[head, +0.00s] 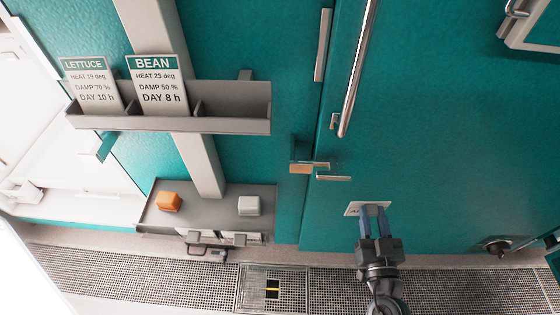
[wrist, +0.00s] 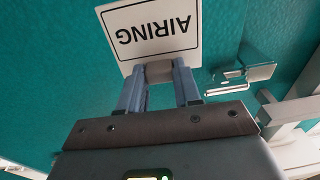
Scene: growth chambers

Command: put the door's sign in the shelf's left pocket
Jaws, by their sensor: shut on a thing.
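The door's sign is a white plate with a dark border reading AIRING (wrist: 152,28), upside down in the wrist view. In the head view the sign (head: 353,209) is low on the teal door (head: 430,130), partly hidden by my fingers. I cannot tell whether the sign touches the door. The grey shelf (head: 170,124) is at the upper left. A LETTUCE card (head: 92,88) stands in its left pocket, a BEAN card (head: 157,85) in its middle pocket. The right pocket looks empty.
A long vertical door handle (head: 358,70) and small latch parts (head: 308,166) stand out between shelf and gripper. Below the shelf, a grey ledge (head: 208,206) holds an orange block (head: 168,201) and a white block (head: 249,206). A grating (head: 130,262) runs along the floor.

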